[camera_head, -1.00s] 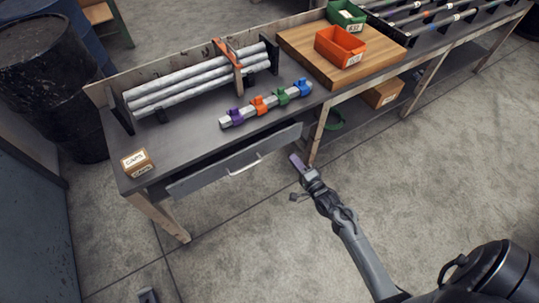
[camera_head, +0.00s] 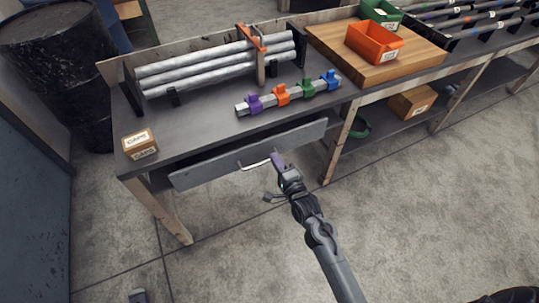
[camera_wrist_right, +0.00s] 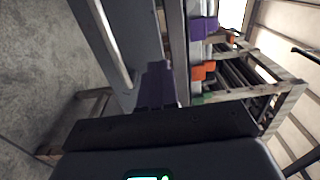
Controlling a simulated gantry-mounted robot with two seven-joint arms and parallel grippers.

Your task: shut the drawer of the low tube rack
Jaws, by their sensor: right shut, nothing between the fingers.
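The grey drawer (camera_head: 215,169) sits under the front edge of the workbench (camera_head: 190,135) that carries the low tube rack (camera_head: 127,88). Its front stands out from the bench, with a dark gap behind its top edge, so it is partly open. Its pale bar handle (camera_head: 256,166) also shows in the right wrist view (camera_wrist_right: 108,32). My right gripper (camera_head: 277,159) is shut and empty at the handle's right end, close to the drawer front; contact is unclear. Its purplish fingers (camera_wrist_right: 157,85) show in the wrist view. A grey tip (camera_head: 138,296) at the bottom edge looks like my left gripper, mostly cut off.
A small CAPS box (camera_head: 139,143) sits at the bench's left corner. A bar with coloured clamps (camera_head: 290,95) lies above the drawer. A wooden leg (camera_head: 338,145) stands right of the drawer. The floor in front is clear.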

